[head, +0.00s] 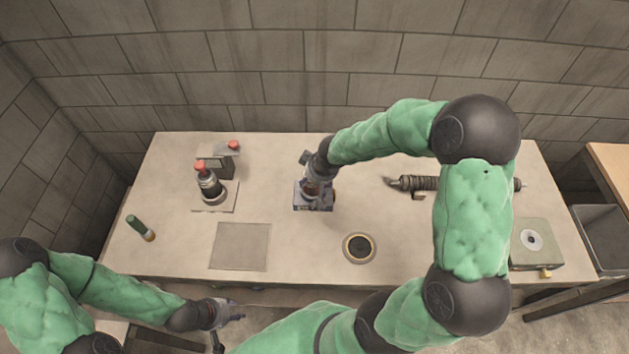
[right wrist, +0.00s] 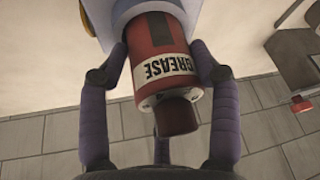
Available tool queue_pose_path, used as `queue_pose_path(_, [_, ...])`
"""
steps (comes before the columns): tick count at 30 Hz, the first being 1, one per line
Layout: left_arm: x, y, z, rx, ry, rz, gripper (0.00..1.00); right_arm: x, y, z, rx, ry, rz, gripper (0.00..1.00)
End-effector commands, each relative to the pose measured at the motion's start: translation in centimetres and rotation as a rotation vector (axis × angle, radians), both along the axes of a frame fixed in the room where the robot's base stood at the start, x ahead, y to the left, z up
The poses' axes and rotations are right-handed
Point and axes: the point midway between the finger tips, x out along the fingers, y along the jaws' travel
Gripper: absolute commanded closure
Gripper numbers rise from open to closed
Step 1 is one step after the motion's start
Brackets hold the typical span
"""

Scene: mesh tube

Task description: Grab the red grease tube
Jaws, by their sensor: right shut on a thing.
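The red grease tube (right wrist: 165,70) fills the middle of the right wrist view, with a white "GREASE" label band and a dark red cap on the near end. My right gripper (right wrist: 160,50) has one finger on each side of it and is shut on it. In the head view, my right gripper (head: 312,182) comes down over the tube at a small grey-blue holder (head: 300,203) near the table's middle. The tube's far end is inside or against this block; I cannot tell if it is seated. My left gripper (head: 224,313) hangs off the table's front edge, its fingers unclear.
On the table (head: 300,250), a red-capped device (head: 208,185) stands at left behind a green cylinder (head: 140,228). A flat grey plate (head: 240,246) and a dark-centred ring (head: 359,248) lie in front. A coiled shaft (head: 420,183) and a green box (head: 537,244) are at right.

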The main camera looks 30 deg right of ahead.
Motion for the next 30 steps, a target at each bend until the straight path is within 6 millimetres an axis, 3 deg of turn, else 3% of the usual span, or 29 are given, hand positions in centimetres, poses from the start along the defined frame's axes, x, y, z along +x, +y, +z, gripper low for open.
queue_pose_path(4, [0.0,0.0,0.2,0.0,0.0,0.0,0.6,0.5,0.2,0.7,0.005,-0.015,0.003,0.75])
queue_pose_path(5, [0.0,0.0,0.3,0.0,0.0,0.0,0.6,0.5,0.2,0.9,0.005,-0.016,0.003,0.81])
queue_pose_path(7, [0.0,0.0,0.6,0.0,0.0,0.0,0.6,0.5,0.2,1.6,0.004,-0.017,0.002,0.81])
queue_pose_path(12, [0.0,0.0,1.8,0.0,0.0,0.0,0.6,0.6,0.2,4.1,0.004,-0.021,0.001,0.81])
queue_pose_path(16, [0.0,0.0,2.2,0.0,0.0,0.0,0.6,-1.3,0.8,5.9,0.002,-0.017,0.002,0.81])
queue_pose_path(22, [0.0,0.0,3.5,0.0,0.0,0.0,0.6,-4.7,1.9,10.2,0.002,-0.016,0.003,0.81])
queue_pose_path(30, [0.0,0.0,3.8,0.0,0.0,0.0,0.6,-9.5,3.7,11.7,0.002,-0.011,0.002,0.81])
